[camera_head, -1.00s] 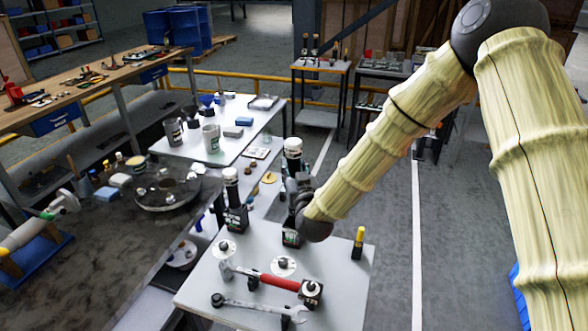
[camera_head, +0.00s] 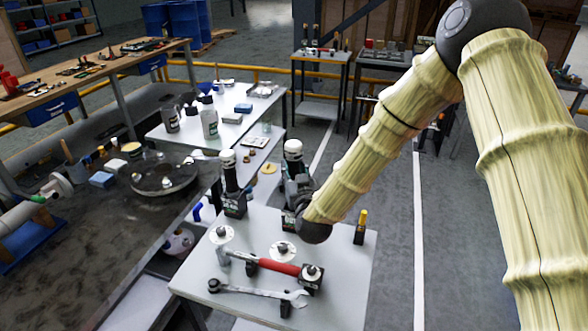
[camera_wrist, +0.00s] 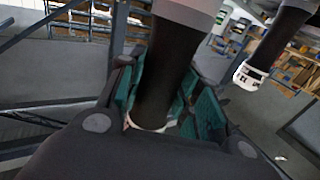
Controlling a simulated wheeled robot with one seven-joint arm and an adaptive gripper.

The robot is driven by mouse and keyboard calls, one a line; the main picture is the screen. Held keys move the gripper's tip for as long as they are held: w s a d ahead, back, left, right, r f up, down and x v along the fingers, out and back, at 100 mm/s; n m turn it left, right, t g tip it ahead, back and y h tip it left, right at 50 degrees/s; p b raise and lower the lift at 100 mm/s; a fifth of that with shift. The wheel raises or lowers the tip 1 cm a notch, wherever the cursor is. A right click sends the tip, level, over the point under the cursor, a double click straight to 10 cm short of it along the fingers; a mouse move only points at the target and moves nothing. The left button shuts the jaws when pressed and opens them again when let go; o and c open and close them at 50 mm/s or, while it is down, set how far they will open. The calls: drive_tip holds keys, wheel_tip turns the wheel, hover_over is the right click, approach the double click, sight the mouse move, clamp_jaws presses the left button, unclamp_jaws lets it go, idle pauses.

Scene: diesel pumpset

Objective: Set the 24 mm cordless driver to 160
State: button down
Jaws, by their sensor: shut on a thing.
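Two black cordless drivers with white-banded tops stand upright at the small white table's far end. My gripper (camera_head: 299,190) is shut on the right driver (camera_head: 293,150), partly hiding its body. Its base with a green label shows low, by the table; I cannot tell whether it touches. In the wrist view, my gripper (camera_wrist: 160,100) has teal pads around the dark driver body (camera_wrist: 168,70). The left driver (camera_head: 229,165) stands apart from the gripper; a second dark tool with a white band (camera_wrist: 250,75) shows upper right in the wrist view. No size marking or setting is readable.
A yellow-topped marker (camera_head: 362,222) stands at right. A dark round-plated bench (camera_head: 110,235) is at left.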

drive_tip(key=shift+f+b, duration=1.55)
drive_tip(key=shift+f, duration=0.85)
drive_tip(key=shift+f+b, duration=0.9)
drive_tip(key=shift+f, duration=0.05)
idle(0.4)
drive_tip(key=c, duration=0.9)
unclamp_jaws()
drive_tip(key=shift+f, duration=0.1)
drive_tip(key=shift+s, duration=0.15)
drive_tip(key=v, duration=1.1)
drive_tip(key=shift+s+d, duration=0.15)
drive_tip(key=shift+s, duration=0.2)
